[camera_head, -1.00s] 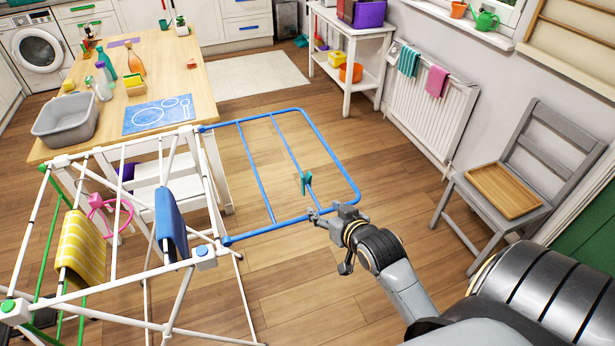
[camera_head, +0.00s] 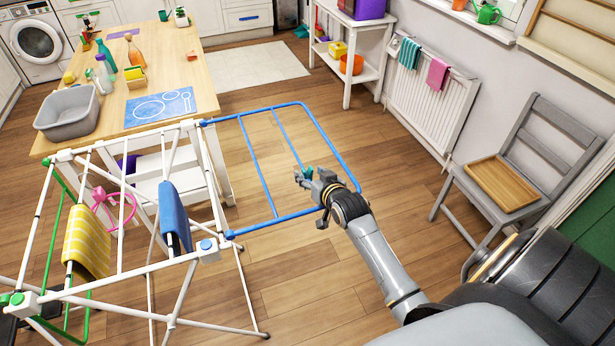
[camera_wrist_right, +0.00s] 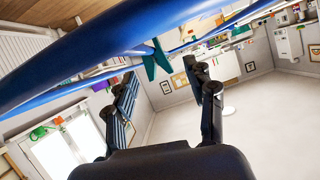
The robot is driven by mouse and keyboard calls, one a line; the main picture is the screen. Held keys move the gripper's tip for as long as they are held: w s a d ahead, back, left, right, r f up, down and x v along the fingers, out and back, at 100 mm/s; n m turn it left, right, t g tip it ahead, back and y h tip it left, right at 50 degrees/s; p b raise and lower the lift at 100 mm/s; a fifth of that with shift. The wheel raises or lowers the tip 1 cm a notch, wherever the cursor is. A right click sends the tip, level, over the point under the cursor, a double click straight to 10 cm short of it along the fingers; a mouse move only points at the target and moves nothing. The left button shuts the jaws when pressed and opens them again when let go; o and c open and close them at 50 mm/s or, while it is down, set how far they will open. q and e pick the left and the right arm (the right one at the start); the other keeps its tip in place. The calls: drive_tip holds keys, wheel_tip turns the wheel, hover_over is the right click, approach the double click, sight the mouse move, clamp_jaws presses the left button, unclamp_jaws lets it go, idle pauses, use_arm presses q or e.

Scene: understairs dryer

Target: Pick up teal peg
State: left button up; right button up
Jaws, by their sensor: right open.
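The teal peg (camera_head: 309,171) is on a blue rail of the drying rack's fold-out wing (camera_head: 250,172). In the right wrist view the teal peg (camera_wrist_right: 155,61) hangs at a blue rail, between and beyond my open fingers. My right gripper (camera_head: 303,178) is close by the peg in the head view and partly covers it. In the wrist view the right gripper (camera_wrist_right: 167,82) is open with nothing between its fingertips; whether it touches the peg cannot be told. My left gripper is not in view.
A thick blue bar (camera_wrist_right: 90,48) crosses close above the fingers in the wrist view. A blue cloth (camera_head: 174,215) and a yellow cloth (camera_head: 88,240) hang on the white rack. A grey chair (camera_head: 520,150) with a wooden tray (camera_head: 503,183) stands at right. Floor beyond the wing is clear.

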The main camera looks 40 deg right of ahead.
drive_tip(key=shift+x, duration=1.35)
drive_tip(key=shift+s, duration=0.1)
drive_tip(key=shift+c, duration=0.4)
drive_tip(key=c, duration=0.8)
drive_tip(key=shift+o, duration=0.2)
